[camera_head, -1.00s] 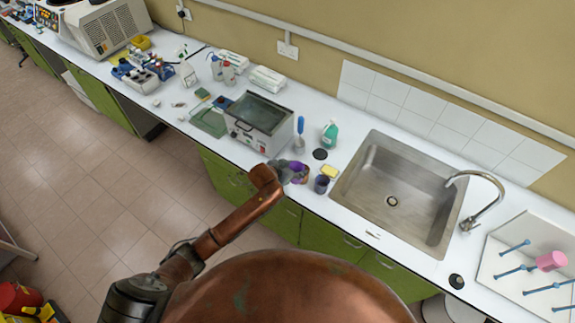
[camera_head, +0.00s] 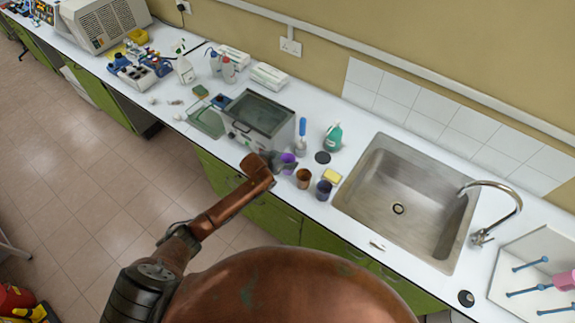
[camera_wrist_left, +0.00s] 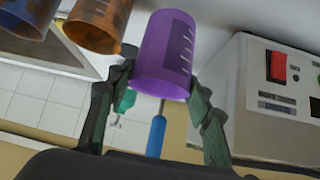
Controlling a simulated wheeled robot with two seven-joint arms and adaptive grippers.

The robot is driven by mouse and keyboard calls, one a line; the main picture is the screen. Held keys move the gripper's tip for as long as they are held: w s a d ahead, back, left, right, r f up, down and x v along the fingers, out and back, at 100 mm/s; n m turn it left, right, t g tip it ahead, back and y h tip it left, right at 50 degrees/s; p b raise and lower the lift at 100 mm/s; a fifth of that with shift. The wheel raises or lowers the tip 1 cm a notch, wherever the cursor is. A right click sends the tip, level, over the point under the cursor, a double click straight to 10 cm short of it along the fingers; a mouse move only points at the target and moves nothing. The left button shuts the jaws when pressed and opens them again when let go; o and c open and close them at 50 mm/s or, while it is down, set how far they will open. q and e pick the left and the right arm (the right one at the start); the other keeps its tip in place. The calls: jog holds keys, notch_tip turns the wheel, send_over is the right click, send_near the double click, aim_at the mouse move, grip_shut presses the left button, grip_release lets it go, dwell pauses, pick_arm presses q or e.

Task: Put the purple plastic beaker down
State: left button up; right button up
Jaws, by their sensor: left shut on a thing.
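The purple plastic beaker (camera_head: 289,158) is between the fingers of my left gripper (camera_head: 281,163), by the front right corner of the water bath. In the left wrist view the purple beaker (camera_wrist_left: 166,55), with white graduation marks, sits between the dark fingers of the left gripper (camera_wrist_left: 160,88), which is shut on it. That view looks upside down, with the worktop at the top. Whether the beaker's base touches the worktop cannot be told. My right gripper is not in view.
A brown beaker (camera_head: 304,178) and a dark blue-purple beaker (camera_head: 324,190) stand to the right, near a yellow sponge (camera_head: 332,175). The water bath (camera_head: 258,121) is left. A blue-handled brush (camera_head: 301,135) and green bottle (camera_head: 333,138) stand behind. The sink (camera_head: 400,205) is further right.

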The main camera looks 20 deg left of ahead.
pick_arm(q)
jog(key=shift+w+f+b, duration=0.15)
jog(key=shift+f+b, duration=0.1)
jog(key=shift+b, duration=0.05)
jog(key=f+b, duration=0.3)
jog(key=shift+w+a+f, duration=0.15)
jog(key=shift+w+f, duration=0.05)
jog(key=shift+f, duration=0.05)
jog(key=shift+s+r, duration=0.1)
jog(key=shift+r, duration=0.05)
jog(key=shift+f, duration=0.25)
jog(key=o, duration=0.8)
jog(key=shift+r, duration=0.15)
